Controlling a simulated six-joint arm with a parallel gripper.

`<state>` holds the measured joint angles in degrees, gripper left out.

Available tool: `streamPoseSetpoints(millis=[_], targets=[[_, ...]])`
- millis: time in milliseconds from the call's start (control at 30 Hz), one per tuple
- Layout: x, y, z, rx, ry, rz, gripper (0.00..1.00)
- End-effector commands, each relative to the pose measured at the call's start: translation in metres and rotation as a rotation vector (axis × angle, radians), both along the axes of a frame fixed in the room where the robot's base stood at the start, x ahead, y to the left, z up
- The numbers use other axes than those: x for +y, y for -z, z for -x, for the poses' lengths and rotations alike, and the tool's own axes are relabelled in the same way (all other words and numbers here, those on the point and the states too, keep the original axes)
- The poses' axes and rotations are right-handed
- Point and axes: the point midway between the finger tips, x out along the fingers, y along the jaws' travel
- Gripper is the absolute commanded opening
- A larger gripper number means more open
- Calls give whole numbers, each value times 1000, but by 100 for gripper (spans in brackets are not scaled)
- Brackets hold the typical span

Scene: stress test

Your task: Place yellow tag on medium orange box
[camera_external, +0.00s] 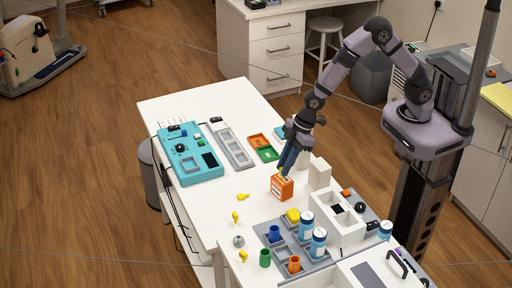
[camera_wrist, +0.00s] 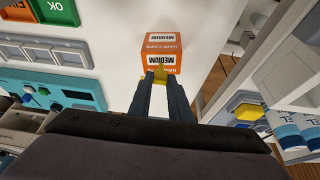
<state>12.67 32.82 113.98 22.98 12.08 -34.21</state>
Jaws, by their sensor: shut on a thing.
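The medium orange box (camera_external: 283,187) stands on the white table, and its "MEDIUM" label shows in the wrist view (camera_wrist: 163,52). My gripper (camera_external: 286,170) is right at the top of the box in the external view. In the wrist view its two dark fingers (camera_wrist: 160,78) are shut on a small yellow tag (camera_wrist: 159,72), which lies against or just above the near edge of the box. I cannot tell whether the tag touches the box. Other yellow tags (camera_external: 243,197) lie loose on the table to the left of the box.
A white block (camera_external: 320,173) stands close to the right of the box. A grey tray (camera_external: 268,229) with cups and blue-white bottles (camera_external: 306,224) is in front. A teal panel (camera_external: 205,173) and orange and green trays (camera_external: 267,153) lie further back. The table left of the box is mostly clear.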

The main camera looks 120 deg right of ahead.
Motion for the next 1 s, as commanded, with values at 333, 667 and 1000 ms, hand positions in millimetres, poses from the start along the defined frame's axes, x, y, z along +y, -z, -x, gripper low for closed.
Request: streamPoseSetpoints(millis=[333,667,1000], targets=[[0,1,0,0,0,0,36],[0,-6,1,-2,0,0,36],[0,-48,19,-5,0,2,36]])
